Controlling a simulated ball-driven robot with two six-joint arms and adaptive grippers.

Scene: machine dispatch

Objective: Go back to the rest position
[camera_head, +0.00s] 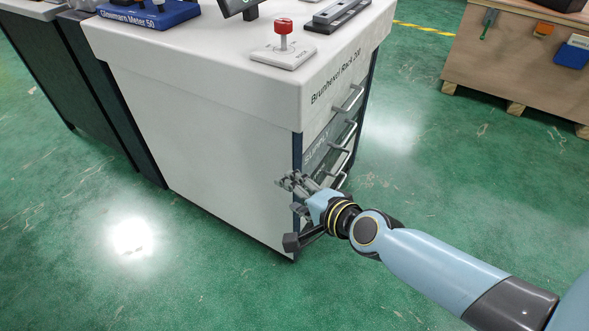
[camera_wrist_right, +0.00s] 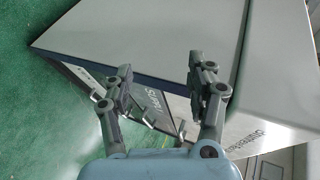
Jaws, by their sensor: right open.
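My right gripper (camera_head: 292,181) is at the front corner of the white machine cabinet (camera_head: 205,140), beside its drawer side. In the right wrist view the two fingers of my right gripper (camera_wrist_right: 172,84) stand apart with nothing held between them. The cabinet (camera_wrist_right: 150,35) fills the space beyond the fingers. Whether the fingers touch it I cannot tell. My left gripper is not in view.
The cabinet carries a red-knobbed control (camera_head: 284,42), a blue meter (camera_head: 148,13) and a dark bar-shaped device (camera_head: 337,13) on top. Drawer handles (camera_head: 349,100) stick out on its right side. A wooden crate (camera_head: 515,60) stands at the back right. Green floor (camera_head: 430,190) lies open between.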

